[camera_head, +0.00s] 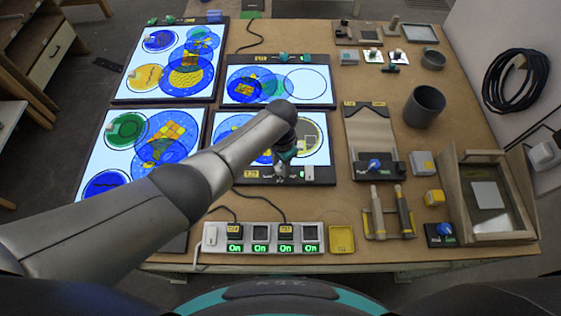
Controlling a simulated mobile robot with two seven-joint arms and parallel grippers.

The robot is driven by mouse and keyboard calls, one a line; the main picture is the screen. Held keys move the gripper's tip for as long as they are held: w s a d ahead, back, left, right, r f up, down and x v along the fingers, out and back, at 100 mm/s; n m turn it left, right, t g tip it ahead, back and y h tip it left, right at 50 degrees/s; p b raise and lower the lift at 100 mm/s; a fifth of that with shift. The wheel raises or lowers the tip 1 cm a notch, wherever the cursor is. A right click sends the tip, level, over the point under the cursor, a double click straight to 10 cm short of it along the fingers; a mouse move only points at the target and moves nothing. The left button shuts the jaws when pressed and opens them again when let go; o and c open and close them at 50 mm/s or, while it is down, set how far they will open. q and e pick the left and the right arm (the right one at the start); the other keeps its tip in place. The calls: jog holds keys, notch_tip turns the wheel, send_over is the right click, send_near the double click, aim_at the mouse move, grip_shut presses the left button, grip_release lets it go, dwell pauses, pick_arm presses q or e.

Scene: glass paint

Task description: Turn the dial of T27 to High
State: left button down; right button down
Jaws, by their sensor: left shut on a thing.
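The lower middle light panel (322,128) is lit and carries painted glass discs. Its dark near edge has a yellow label (257,174), too small to read surely as T27, and a white switch (308,172). My left arm reaches across the panel from the left. My left gripper (281,174) points down at that near edge, between the label and the switch. It is shut on what seems to be the panel's dial; the fingers hide the dial and its setting. My right gripper is not in view.
Other lit panels stand behind (306,83) and left (112,150). A power strip (262,238) with several green "On" signs lies in front. A grey cup (424,106), small blocks and a wooden-framed box (489,231) stand right. A yellow tray (341,239) lies near the front edge.

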aim_at(280, 167)
pick_arm(q)
jog(key=shift+n, duration=0.5)
jog(key=c, duration=0.5)
grip_release()
jog(key=shift+c, duration=0.2)
jog(key=shift+r+p, duration=0.45)
jog(key=shift+r, duration=0.15)
notch_tip(280, 167, up, 14)
jog(key=p, duration=0.3)
